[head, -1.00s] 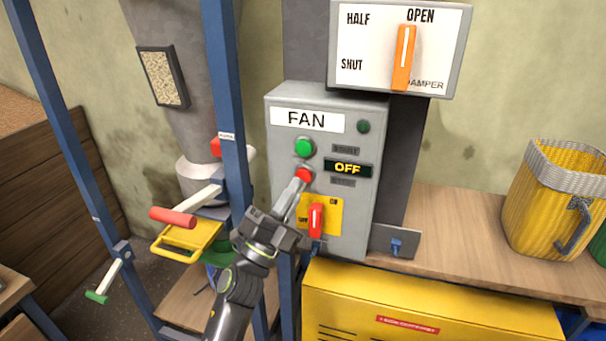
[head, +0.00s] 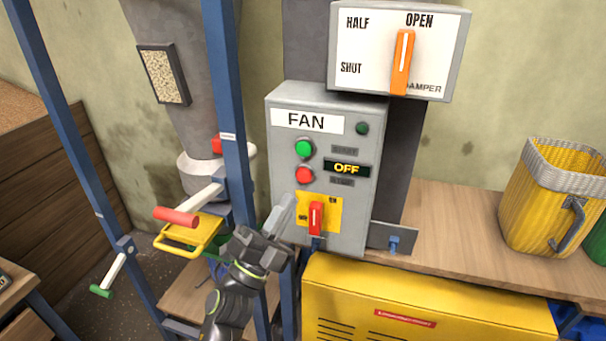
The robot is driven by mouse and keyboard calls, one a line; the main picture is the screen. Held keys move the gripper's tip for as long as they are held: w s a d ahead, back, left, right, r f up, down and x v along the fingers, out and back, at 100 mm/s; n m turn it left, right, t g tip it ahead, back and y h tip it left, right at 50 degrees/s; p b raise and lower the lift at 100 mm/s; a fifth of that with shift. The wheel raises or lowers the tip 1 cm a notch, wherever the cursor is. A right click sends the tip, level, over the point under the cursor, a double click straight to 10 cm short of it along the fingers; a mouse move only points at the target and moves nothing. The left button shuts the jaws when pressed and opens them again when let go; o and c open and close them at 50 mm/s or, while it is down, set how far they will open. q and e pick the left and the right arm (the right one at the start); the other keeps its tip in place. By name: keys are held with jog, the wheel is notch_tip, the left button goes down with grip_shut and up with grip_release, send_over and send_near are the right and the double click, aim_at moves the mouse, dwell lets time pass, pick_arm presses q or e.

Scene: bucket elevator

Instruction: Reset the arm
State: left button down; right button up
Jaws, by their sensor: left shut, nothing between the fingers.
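My left gripper (head: 285,212) is shut and empty. Its fingertips are just in front of the lower left of the grey fan box (head: 350,225), below the red button (head: 305,175) and left of the red switch (head: 316,217) on its yellow plate. They look apart from the red button. The green button (head: 304,148) is above the red one. The small display (head: 347,169) reads OFF. My left arm rises from the bottom of the view. My right gripper is not in view.
Blue posts (head: 226,90) stand close left of my arm, with a red-handled crank (head: 176,217) and a green-handled crank (head: 101,291). The damper panel (head: 360,85) is above, its orange lever toward OPEN. A yellow basket (head: 545,200) stands on the wooden bench (head: 460,225), above a yellow cabinet (head: 420,300).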

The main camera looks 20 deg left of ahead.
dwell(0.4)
pick_arm(q)
jog(key=w+a+f+n+g+y, duration=0.2)
jog(key=f+n+y, duration=0.2)
jog(key=f, duration=0.6)
jog(key=w+a+f+n+g+y, duration=0.1)
jog(key=w+a+f+n+y, duration=0.3)
jog(key=f, duration=0.6)
jog(key=s+a+f+n+g+y, duration=0.2)
jog(key=s+f+n+g, duration=0.15)
jog(key=f, duration=0.85)
jog(key=s+a+f+n+g+y, duration=0.1)
jog(key=s+f+n+g, duration=0.3)
jog(key=f, duration=0.8)
jog(key=s+a+f+n+g+y, duration=0.1)
jog(key=s+a+f+g, duration=0.15)
jog(key=s+f, duration=0.7)
jog(key=s+a+f+n+g, duration=0.2)
jog(key=s+f+g, duration=0.2)
jog(key=s+f, duration=0.55)
jog(key=s+f+n+g, duration=0.1)
jog(key=s+f+g, duration=0.1)
jog(key=s, duration=0.9)
jog(key=s+a+f+n+g, duration=0.1)
jog(key=s+f+g, duration=0.2)
jog(key=s, duration=0.8)
jog(key=shift+f+n+g, duration=0.3)
jog(key=shift+f+n, duration=0.05)
jog(key=shift+f, duration=0.4)
